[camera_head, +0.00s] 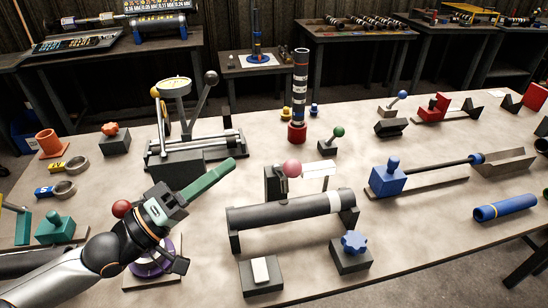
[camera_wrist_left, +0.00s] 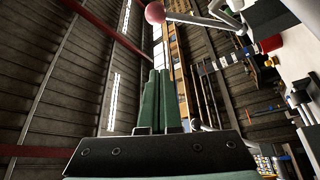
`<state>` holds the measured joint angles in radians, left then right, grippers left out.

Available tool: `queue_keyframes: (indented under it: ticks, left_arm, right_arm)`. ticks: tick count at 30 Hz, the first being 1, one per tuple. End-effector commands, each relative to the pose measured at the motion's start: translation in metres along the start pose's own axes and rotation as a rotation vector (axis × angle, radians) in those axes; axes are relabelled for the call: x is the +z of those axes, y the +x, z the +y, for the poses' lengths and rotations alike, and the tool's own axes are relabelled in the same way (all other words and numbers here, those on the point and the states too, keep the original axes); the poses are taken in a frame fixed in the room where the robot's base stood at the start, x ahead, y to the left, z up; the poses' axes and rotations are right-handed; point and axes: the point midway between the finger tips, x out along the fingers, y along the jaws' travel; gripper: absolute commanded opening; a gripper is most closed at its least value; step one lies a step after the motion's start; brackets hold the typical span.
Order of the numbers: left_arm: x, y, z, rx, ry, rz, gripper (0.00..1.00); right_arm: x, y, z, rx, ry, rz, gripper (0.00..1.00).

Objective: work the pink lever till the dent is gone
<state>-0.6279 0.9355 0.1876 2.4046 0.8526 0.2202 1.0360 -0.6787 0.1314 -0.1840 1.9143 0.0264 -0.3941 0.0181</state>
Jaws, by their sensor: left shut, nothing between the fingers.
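The pink lever's round knob (camera_head: 292,168) sits above a dark upright behind a dark tube (camera_head: 280,212) lying on a stand with two end supports. The tube has a pale band near its right end; I cannot make out a dent. A pink ball (camera_wrist_left: 155,13) also shows at the top of the left wrist view, beside a pale rod. My left gripper (camera_head: 230,164) has green fingers, shut and empty. It is left of the pink knob and apart from it. The closed fingers (camera_wrist_left: 160,73) point upward in the left wrist view. My right gripper is not in view.
A blue star knob (camera_head: 353,243) on a block and a block with a white pad (camera_head: 261,270) stand in front of the tube. A gauge stand (camera_head: 175,88) is behind my left gripper. A blue block with a rod (camera_head: 388,178) is to the right.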

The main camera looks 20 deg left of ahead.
Motion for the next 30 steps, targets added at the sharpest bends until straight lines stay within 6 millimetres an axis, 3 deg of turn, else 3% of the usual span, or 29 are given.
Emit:
queue_keyframes:
  ticks: [14,30]
  left_arm:
    - [-0.002,0.04,0.002,0.005,0.0,0.005,0.0]
    - [-0.001,0.1,0.003,0.004,0.001,0.001,0.0]
  right_arm:
    - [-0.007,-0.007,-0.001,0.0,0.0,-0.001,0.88]
    - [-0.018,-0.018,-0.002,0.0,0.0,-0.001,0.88]
